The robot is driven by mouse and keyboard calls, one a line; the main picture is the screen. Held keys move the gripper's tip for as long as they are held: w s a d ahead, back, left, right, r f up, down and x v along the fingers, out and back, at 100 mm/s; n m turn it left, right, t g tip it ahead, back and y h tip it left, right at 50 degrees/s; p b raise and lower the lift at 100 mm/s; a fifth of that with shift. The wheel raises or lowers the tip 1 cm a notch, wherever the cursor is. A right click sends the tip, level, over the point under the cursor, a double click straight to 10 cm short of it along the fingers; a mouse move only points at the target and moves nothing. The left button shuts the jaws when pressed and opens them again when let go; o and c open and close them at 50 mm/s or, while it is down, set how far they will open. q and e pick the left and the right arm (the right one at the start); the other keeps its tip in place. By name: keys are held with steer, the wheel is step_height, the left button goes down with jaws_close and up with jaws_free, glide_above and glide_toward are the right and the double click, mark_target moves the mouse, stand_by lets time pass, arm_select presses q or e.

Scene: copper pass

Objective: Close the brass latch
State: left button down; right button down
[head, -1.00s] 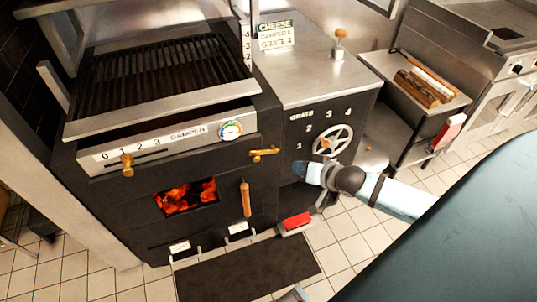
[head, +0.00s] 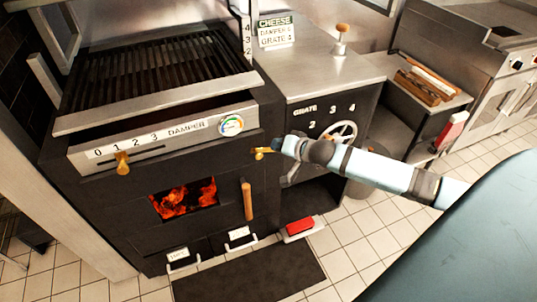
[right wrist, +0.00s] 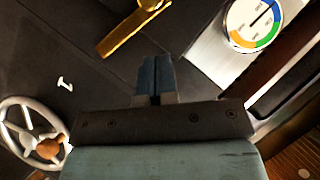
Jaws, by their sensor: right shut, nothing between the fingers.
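The brass latch (head: 261,152) is on the dark front of the grill, at the right side above the fire door's wooden handle (head: 247,201). My right gripper (head: 277,147) is at the right end of the latch in the head view. In the right wrist view the latch (right wrist: 128,30) lies beyond the fingertips, with a gap in the picture. The right fingers (right wrist: 155,75) are shut together and hold nothing. Whether they touch the latch I cannot tell. The latch's right part is partly hidden by the gripper in the head view. My left gripper is not in view.
The brass damper knob (head: 122,163) and round gauge (head: 231,124) are to the left. A red block (head: 299,225) sits low by the dark mat (head: 250,277).

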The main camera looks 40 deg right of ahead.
mark_target(261, 158)
steer(key=a+f, duration=0.1)
steer(key=w+f, duration=0.1)
steer(key=a+f, duration=0.1)
steer(key=shift+w+a, duration=0.3)
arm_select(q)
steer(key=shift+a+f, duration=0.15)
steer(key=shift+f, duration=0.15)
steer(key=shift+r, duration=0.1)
arm_select(e)
steer(key=shift+a+r, duration=0.1)
steer(key=shift+r, duration=0.05)
steer(key=p, duration=0.3)
steer(key=shift+a+n+g+h, duration=0.3)
steer(key=shift+n+g+h, duration=0.1)
steer(key=shift+w+a+f+n+h+p, duration=0.2)
steer(key=shift+f+n+h+p, duration=0.35)
steer(key=shift+p, duration=0.55)
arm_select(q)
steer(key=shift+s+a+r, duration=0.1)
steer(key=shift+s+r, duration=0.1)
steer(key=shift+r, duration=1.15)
arm_select(e)
steer(key=shift+f, duration=0.6)
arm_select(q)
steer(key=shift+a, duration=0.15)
